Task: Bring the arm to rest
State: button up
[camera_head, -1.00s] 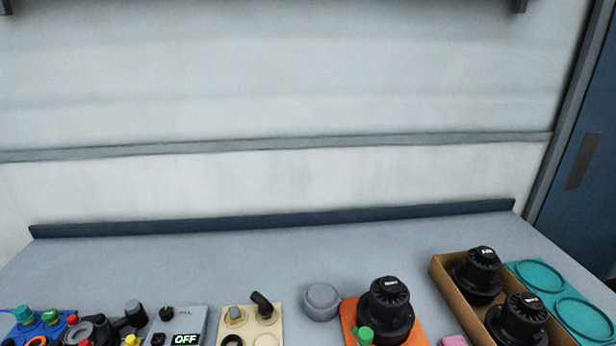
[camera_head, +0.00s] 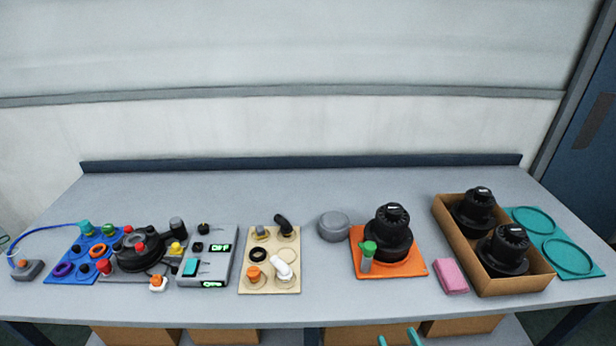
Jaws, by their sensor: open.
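Two teal tips that look like the fingertips of my gripper (camera_head: 398,339) poke up at the bottom edge, right of centre. They stand apart with nothing seen between them. They are low, in front of a cardboard box under the bench and clear of the bench top (camera_head: 330,290). The rest of my gripper and my arm are out of view below.
On the bench, left to right, stand a blue board (camera_head: 72,268), a black round device (camera_head: 140,250), a grey switch panel (camera_head: 215,262), a beige board (camera_head: 290,252), a grey puck (camera_head: 334,226), an orange plate (camera_head: 405,268), a pink block (camera_head: 452,276), a cardboard tray (camera_head: 540,285) and a teal mat (camera_head: 575,258).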

jog(key=s+a+f+m+g+h, duration=0.15)
jog(key=s+a+f+h, duration=0.35)
jog(key=s+f, duration=0.7)
jog(key=s+a+r+y, duration=0.1)
jog(key=s+a+r, duration=0.3)
jog(key=s+a, duration=0.7)
jog(key=a+m, duration=0.1)
jog(key=a, duration=0.3)
jog(key=shift+r, duration=0.2)
jog(key=shift+c, duration=0.2)
